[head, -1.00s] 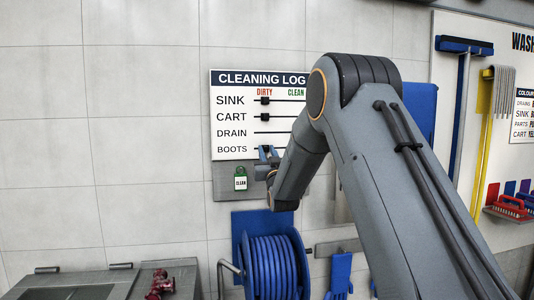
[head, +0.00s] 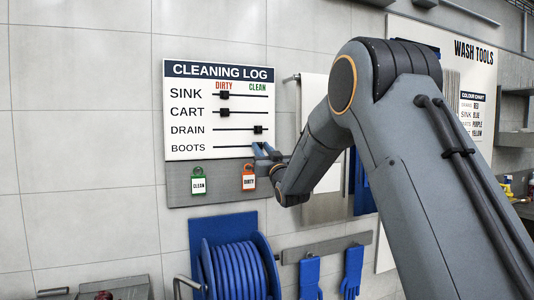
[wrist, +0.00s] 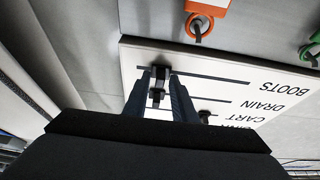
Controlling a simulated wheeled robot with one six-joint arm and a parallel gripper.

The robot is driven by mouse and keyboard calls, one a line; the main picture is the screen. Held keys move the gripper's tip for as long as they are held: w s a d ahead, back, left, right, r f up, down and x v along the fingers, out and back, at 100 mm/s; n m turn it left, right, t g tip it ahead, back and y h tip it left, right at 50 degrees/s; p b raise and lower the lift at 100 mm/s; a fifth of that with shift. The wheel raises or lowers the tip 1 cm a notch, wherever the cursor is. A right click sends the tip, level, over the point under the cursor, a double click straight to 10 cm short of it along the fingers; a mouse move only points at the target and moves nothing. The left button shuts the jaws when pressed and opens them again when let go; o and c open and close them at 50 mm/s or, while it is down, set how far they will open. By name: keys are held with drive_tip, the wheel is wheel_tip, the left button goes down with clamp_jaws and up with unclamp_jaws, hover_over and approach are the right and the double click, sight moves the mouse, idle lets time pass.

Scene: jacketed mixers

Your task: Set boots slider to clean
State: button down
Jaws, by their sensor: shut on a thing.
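The cleaning log board (head: 190,157) hangs on the wall, with a BOOTS row at the bottom. My gripper (head: 262,151) is at the right end of that row, below the CLEAN heading, and hides the boots slider in the head view. In the wrist view, the board appears upside down and my gripper (wrist: 159,88) is shut on the dark boots slider (wrist: 160,72). The slider is at the left end of its line there, away from the BOOTS lettering. The drain slider (head: 258,130) is also below CLEAN.
The sink slider (head: 224,95) and cart slider (head: 224,112) are below DIRTY. A green CLEAN tag (head: 198,184) and an orange DIRTY tag (head: 248,182) hang just below the board. A blue hose reel (head: 237,265) and blue gloves (head: 309,275) hang lower.

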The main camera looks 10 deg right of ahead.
drive_tip(key=shift+d, duration=0.15)
drive_tip(key=c, duration=1.8)
unclamp_jaws()
drive_tip(key=shift+d, duration=0.1)
drive_tip(key=b+v, duration=0.3)
drive_tip(key=v, duration=0.4)
drive_tip(key=shift+s, duration=0.35)
drive_tip(key=shift+d+f, duration=0.1)
